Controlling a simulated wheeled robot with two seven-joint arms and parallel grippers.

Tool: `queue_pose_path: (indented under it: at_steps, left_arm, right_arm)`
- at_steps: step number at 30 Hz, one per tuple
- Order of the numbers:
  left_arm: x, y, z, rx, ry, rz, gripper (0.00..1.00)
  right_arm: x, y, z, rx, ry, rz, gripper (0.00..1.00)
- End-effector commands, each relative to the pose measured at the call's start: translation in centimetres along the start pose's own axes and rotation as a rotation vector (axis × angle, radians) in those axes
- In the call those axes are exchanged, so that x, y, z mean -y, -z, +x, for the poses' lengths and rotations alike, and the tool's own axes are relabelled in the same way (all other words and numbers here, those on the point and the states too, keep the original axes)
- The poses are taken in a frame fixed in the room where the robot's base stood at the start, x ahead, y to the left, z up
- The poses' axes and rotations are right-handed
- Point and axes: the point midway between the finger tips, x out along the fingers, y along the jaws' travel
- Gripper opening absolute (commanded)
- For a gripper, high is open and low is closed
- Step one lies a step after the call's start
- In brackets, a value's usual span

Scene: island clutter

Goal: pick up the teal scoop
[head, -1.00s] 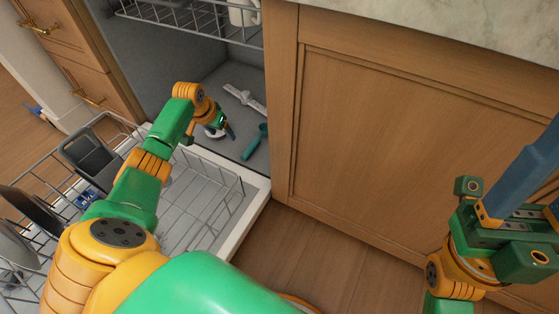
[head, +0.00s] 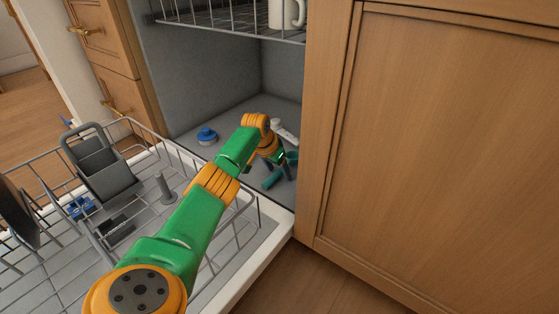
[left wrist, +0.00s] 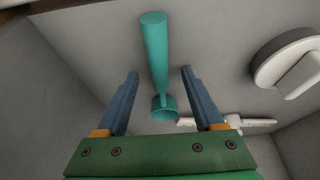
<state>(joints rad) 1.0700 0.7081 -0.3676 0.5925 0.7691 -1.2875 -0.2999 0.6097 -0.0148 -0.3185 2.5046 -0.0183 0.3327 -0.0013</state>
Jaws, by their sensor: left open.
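The teal scoop (head: 271,180) lies on the grey floor inside the open dishwasher, partly hidden by my left gripper in the head view. In the left wrist view the scoop (left wrist: 155,55) shows whole, its handle toward the top and its round cup nearer the gripper. My left gripper (head: 284,168) is open, its blue fingers on either side of the scoop in the left wrist view (left wrist: 160,73). I see no finger touching the scoop; the remaining height gap is hard to tell. My right gripper is out of view.
A white spray arm (left wrist: 245,123) lies beyond the scoop, and a round white-grey object (left wrist: 290,62) is to the right. A blue round object (head: 207,135) sits left of my arm. The pulled-out lower rack (head: 60,255) and upper rack (head: 225,22) border the opening. A wooden cabinet (head: 440,150) stands right.

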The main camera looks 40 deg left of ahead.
Motion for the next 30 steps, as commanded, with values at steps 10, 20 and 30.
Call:
queue_pose_path:
  at_steps: [10, 20, 30]
  left_arm:
    - [0.0, 0.0, -0.1, 0.0, 0.0, -0.001, 0.0]
    - [0.0, 0.4, -1.0, 0.0, 0.001, -0.001, 0.0]
    - [0.0, 3.5, -8.4, -0.002, 0.001, 0.0, 0.0]
  right_arm:
    - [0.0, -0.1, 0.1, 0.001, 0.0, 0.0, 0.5]
    - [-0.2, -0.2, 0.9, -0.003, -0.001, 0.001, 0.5]
    - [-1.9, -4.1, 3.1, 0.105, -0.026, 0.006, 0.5]
